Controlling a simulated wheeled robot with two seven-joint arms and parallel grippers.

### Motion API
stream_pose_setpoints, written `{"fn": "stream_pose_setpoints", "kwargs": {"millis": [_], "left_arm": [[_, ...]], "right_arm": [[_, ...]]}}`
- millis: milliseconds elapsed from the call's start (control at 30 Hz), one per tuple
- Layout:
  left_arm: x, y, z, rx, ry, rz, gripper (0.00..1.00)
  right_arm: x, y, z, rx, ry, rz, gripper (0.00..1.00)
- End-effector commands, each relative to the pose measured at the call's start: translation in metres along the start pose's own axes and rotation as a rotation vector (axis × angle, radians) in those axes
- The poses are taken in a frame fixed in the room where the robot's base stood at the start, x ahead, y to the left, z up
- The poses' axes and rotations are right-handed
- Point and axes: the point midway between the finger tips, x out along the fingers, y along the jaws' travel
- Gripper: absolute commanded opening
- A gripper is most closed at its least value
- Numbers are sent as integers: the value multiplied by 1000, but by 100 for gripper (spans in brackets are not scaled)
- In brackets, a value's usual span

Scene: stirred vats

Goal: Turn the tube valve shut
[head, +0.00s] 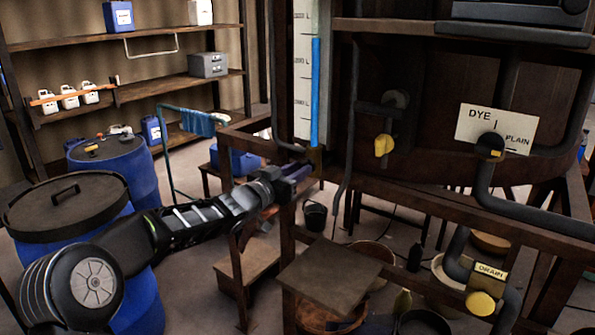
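The level tube (315,95) is a blue upright column beside a white scale marked in litres, on the front of the dark vat (425,110). A small brownish fitting shows at its foot, partly behind my gripper; I cannot make out its handle or setting. My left gripper (303,178) reaches in from the left and is just below the tube's foot. Its fingers are dark and small, so I cannot tell whether they touch the fitting or are open. My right gripper is not in view.
Wooden frame beams (420,195) surround the gripper. Blue barrels (115,165) stand left; a wooden step (330,272) is below.

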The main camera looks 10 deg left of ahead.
Motion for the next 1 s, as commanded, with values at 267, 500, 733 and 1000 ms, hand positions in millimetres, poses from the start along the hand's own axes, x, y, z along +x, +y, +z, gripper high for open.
{"fn": "stream_pose_setpoints", "kwargs": {"millis": [267,500,733,1000], "left_arm": [[0,0,0,0,0,0,0],[0,0,0,0,0,0,0],[0,0,0,2,0,0,0],[0,0,1,54,0,0,0]], "right_arm": [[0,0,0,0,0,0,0],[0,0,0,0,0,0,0],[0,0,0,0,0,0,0],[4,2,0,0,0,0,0]]}}
